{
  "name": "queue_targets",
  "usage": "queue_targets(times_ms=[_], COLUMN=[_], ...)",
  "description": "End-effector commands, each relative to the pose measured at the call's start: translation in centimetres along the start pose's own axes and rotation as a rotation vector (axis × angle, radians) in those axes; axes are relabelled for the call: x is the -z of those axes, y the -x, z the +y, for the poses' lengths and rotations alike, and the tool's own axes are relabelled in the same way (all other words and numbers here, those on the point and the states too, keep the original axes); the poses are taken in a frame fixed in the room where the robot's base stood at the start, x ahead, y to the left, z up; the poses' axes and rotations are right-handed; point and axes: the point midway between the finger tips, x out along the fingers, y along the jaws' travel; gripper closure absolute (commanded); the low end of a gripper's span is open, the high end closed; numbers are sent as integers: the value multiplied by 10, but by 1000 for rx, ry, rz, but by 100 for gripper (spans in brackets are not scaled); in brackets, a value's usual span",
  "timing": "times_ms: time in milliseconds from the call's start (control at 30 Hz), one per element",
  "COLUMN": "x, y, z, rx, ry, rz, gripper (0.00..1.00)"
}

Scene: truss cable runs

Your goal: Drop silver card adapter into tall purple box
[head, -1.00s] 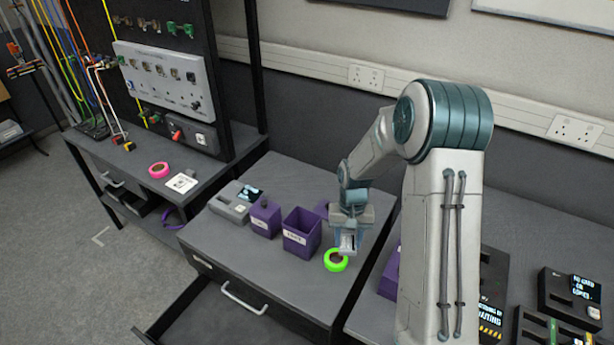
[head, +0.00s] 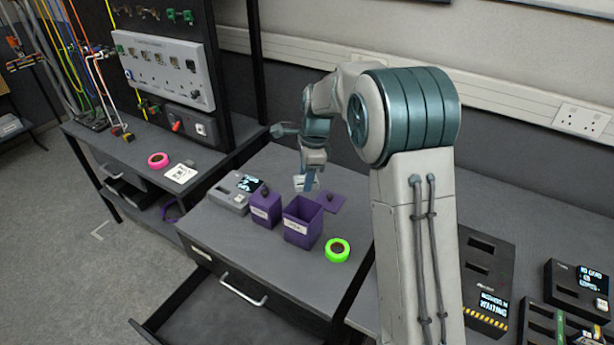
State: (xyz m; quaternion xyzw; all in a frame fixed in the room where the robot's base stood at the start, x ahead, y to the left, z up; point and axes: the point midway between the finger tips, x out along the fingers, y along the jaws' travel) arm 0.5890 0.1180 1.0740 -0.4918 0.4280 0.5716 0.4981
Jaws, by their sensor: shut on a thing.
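My gripper (head: 307,184) is above the open purple box (head: 300,230), near its back rim, with its fingers pointing down. It is shut on a small light silvery piece, the card adapter (head: 301,182), of which only a part shows. The open box stands upright on the grey desk and carries a white label on its front. A second purple box (head: 265,208) with a knobbed lid on it stands just left of the open one. A loose purple lid (head: 331,202) with a dark knob lies behind and right of the open box.
A green tape roll (head: 338,250) lies right of the open box. A grey device with a screen (head: 236,193) stands left of the boxes. An open drawer (head: 230,320) juts out below the desk. Black devices (head: 485,290) lie on the right-hand bench.

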Motion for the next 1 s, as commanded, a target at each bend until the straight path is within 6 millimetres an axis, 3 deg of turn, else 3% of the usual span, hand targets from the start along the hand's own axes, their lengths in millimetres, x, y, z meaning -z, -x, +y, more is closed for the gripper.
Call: queue_targets(times_ms=[433, 800, 833, 900, 1000], x=[8, 8, 8, 8, 8], y=[-51, -56, -56, -56, -56], z=[0, 0, 0, 0, 0], rx=[-2, -1, -1, -1, -1], ry=[4, 5, 5, 5, 5], rz=[1, 1, 1, 1, 1], gripper=[82, 82, 53, 34, 34])
